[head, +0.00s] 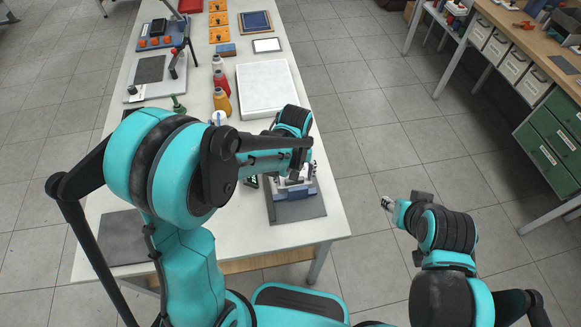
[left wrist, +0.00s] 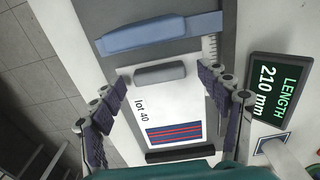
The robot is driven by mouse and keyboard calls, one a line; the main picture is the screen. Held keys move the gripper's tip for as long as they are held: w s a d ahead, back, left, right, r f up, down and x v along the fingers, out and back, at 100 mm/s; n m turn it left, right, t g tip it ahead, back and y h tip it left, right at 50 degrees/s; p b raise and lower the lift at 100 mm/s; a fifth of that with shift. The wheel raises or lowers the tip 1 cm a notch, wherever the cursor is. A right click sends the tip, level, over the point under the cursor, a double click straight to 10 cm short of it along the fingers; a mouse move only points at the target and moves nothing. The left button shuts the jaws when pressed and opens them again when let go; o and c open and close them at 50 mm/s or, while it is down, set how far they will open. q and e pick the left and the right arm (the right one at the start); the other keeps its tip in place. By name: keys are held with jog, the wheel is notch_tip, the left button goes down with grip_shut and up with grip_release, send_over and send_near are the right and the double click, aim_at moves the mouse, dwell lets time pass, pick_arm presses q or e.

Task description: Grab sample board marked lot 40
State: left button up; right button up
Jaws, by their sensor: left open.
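The sample board (left wrist: 168,108) is white, printed "lot 40", with a dark panel of red stripes. It fills the middle of the left wrist view, with a grey pad (left wrist: 160,74) at its far end and a dark bar (left wrist: 180,153) at its near end. My left gripper (left wrist: 165,82) is open, its dark ribbed fingers on either side of the board. I cannot tell whether they touch it. In the head view the left arm hides most of the board and gripper. My right gripper (head: 387,203) is off the table over the floor; its jaws are too small to read.
A blue bar (left wrist: 160,33) and a ruler stand by the board on a grey base (head: 298,211). A display (left wrist: 279,90) reads "LENGTH 210 mm". Behind are a white slab (head: 266,88) and bottles (head: 221,100). A drawer bench (head: 515,60) is at right, with clear floor between.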

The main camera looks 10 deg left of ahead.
pick_arm(q)
jog(key=c, duration=1.3)
